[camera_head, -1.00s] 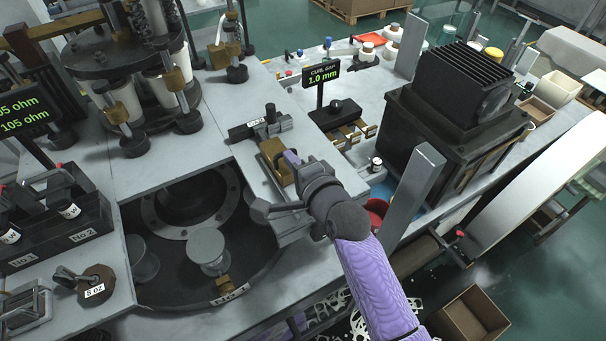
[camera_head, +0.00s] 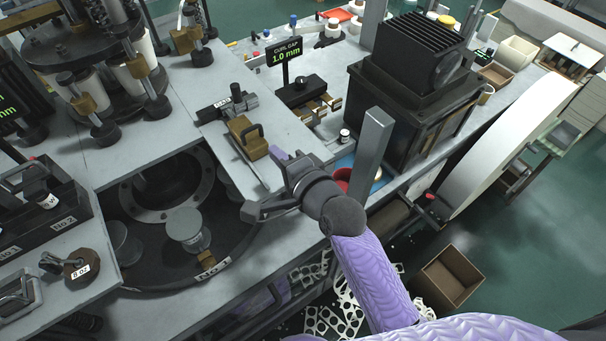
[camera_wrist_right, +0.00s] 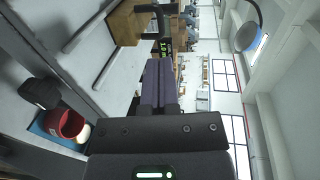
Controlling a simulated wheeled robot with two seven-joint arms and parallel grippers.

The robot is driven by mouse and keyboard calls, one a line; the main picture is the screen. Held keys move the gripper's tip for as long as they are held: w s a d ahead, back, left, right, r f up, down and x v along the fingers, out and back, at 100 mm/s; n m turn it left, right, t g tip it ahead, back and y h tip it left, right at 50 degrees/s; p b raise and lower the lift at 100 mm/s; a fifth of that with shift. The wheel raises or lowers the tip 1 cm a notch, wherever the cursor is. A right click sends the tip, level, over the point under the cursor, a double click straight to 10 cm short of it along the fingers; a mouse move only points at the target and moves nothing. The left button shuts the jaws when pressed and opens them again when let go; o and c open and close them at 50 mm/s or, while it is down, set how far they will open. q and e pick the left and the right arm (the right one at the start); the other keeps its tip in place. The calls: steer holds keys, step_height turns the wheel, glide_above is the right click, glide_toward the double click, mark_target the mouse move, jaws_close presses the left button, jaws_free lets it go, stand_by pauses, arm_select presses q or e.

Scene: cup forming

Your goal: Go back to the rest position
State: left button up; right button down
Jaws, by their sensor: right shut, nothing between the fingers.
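My right gripper (camera_head: 280,155) is shut and empty, its purple fingers held together. It is just right of the brass block with a dark handle (camera_head: 247,140), which sits on the grey slide plate of the machine. A small gap shows between fingers and block. In the right wrist view the shut purple fingers (camera_wrist_right: 158,85) point away from the camera, and the brass block (camera_wrist_right: 128,24) is at upper left, apart from them. My right arm reaches in from the lower right. My left gripper is not in view.
A "CURL GAP 1.0 mm" display (camera_head: 284,52) stands behind the slide plate. A black finned unit (camera_head: 415,90) and an upright grey post (camera_head: 371,155) are right of my gripper. A red cup (camera_head: 342,180) is close by. A cardboard box (camera_head: 450,275) stands on the floor.

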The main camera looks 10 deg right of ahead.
steer(key=s+d+f+n+g+h, duration=0.3)
steer(key=s+d+f+n+g, duration=0.25)
steer(key=s, duration=0.45)
steer(key=s+d+f+n+g+h, duration=0.25)
steer(key=s+d+n+g, duration=0.3)
steer(key=s+n, duration=0.45)
steer(key=s+d+f+g+h+b, duration=0.1)
steer(key=s+f+b, duration=0.2)
steer(key=f+b, duration=2.15)
steer(key=s+d+f+b, duration=0.1)
steer(key=s+f, duration=0.3)
steer(key=f, duration=0.6)
steer(key=s+d+f+g+b, duration=0.1)
steer(key=s+f, duration=0.4)
steer(key=f, duration=0.6)
steer(key=s+d+f+b, duration=0.1)
steer(key=s+f, duration=0.4)
steer(key=f, duration=0.6)
steer(key=shift+s+g+b, duration=0.15)
steer(key=shift+g+b, duration=0.15)
steer(key=shift+g, duration=0.1)
steer(key=shift+d, duration=0.1)
